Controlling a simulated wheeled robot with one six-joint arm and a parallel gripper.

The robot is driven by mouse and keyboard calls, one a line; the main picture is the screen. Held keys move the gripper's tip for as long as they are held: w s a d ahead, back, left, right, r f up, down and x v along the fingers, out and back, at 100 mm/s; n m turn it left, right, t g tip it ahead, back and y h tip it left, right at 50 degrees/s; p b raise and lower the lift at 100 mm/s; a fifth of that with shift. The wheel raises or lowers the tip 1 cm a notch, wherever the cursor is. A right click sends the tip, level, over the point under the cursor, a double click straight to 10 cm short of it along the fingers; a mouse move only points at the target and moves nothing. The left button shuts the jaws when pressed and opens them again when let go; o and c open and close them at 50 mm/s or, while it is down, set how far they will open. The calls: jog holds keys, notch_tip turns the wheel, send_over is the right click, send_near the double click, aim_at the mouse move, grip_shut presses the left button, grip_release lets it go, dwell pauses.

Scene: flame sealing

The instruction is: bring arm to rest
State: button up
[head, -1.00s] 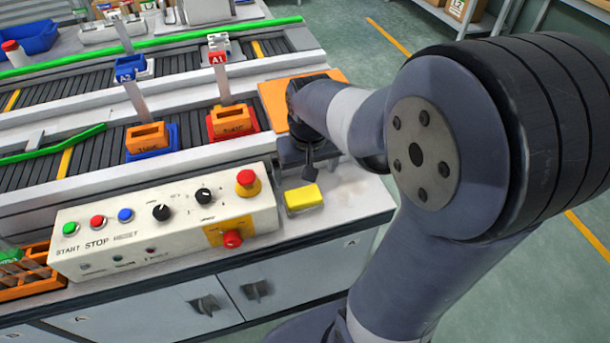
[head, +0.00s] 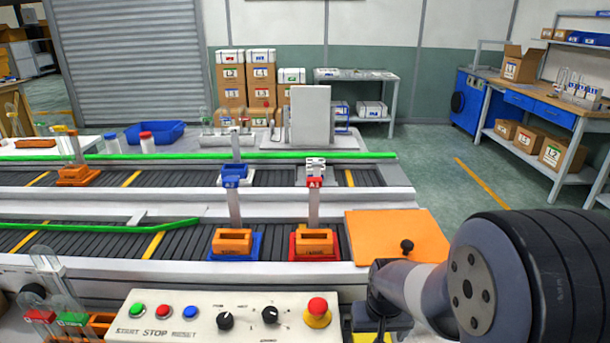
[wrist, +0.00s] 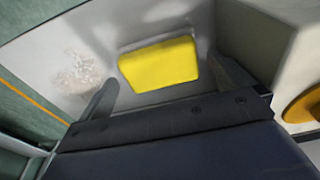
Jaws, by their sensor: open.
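My gripper (wrist: 165,92) is open in the wrist view, its two fingers apart and nothing held between them. A yellow block (wrist: 158,63) lies on the pale bench surface (wrist: 190,20) beyond the fingertips, apart from them as far as I can tell. In the head view my arm (head: 430,290) is at the lower right, beside the control panel (head: 215,318). The gripper's fingers are hidden or cut off there, and only a sliver of the yellow block shows at the bottom edge.
The panel carries a red mushroom button (head: 317,312). An orange plate (head: 395,236) lies behind my arm. Orange holders on a blue tray (head: 256,250) and a red tray (head: 293,248) stand on the conveyor. A tube rack (head: 98,325) is at lower left. Open floor lies to the right.

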aim_at(373, 339)
jog(key=shift+w+f+b, duration=0.15)
jog(key=shift+f+b, duration=0.2)
jog(key=shift+f, duration=1.15)
